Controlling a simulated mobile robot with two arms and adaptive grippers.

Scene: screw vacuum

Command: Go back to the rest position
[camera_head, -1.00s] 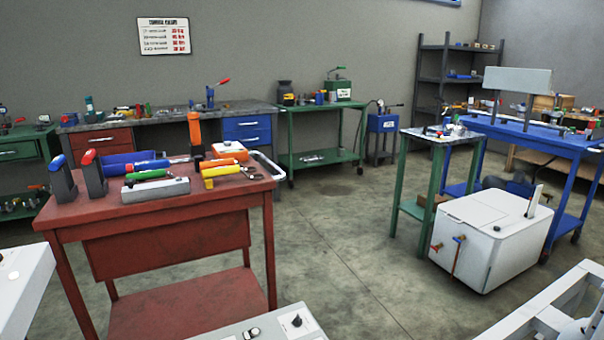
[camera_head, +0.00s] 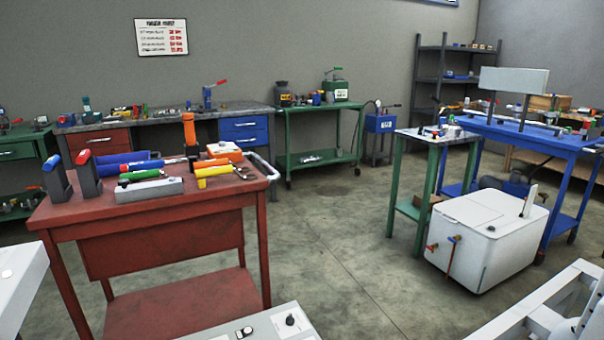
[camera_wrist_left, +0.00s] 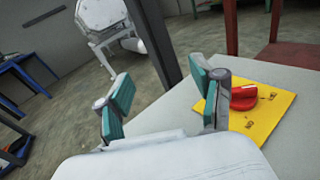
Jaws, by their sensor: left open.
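My left gripper (camera_wrist_left: 165,105) shows in the left wrist view with its two teal-padded fingers spread apart. Nothing is between them. A red rotary knob (camera_wrist_left: 243,97) on a yellow plate (camera_wrist_left: 272,108) lies just right of the right-hand finger, which overlaps the plate's left edge in the picture. I cannot tell whether they touch. The plate sits on a light grey surface (camera_wrist_left: 300,78). Neither gripper shows in the head view, and my right gripper is in no view.
A red workbench (camera_head: 150,208) with tools stands at left, a pale panel with knobs (camera_head: 270,328) in front of it. A white box (camera_head: 487,240) with taps stands at right, near a blue table (camera_head: 560,141) and a small green table (camera_head: 433,137). The middle floor (camera_head: 330,235) is clear.

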